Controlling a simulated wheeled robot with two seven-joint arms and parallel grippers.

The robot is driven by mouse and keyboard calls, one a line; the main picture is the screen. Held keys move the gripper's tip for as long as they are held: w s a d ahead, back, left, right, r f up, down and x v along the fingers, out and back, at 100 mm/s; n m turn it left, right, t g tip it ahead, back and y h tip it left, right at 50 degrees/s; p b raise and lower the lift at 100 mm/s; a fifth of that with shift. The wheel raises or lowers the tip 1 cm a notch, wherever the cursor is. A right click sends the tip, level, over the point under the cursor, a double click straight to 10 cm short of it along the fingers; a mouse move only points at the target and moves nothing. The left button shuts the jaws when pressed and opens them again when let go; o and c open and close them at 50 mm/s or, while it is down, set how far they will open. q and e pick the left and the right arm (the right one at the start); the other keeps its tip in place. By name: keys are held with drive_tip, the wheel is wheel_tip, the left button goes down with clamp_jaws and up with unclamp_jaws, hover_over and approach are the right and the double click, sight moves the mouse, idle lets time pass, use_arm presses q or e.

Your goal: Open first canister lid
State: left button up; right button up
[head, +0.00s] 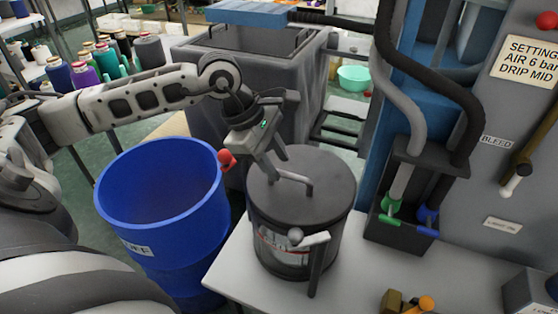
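The canister (266,240) is a dark grey drum with a label on its front, standing on a pale worktop. Its round grey lid (330,190) lies flat on top and looks closed, with a bar handle (302,184) across the middle. My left gripper (280,166) points down at the handle's left end, very close to it or touching. The fingers overlap the handle from this angle, so I cannot tell whether they grip it. My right gripper is out of view.
An open blue barrel (125,212) stands left of the canister, with a red knob (226,159) near its rim. A dark holder (402,232) with hoses and green and blue fittings is to the right. Orange and brass parts (408,303) lie at the front.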

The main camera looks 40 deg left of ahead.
use_arm(q)
drive_tip(key=shift+x, duration=0.95)
drive_tip(key=shift+c, duration=0.3)
clamp_jaws()
drive_tip(key=shift+w+r, duration=0.1)
drive_tip(key=shift+w, duration=0.05)
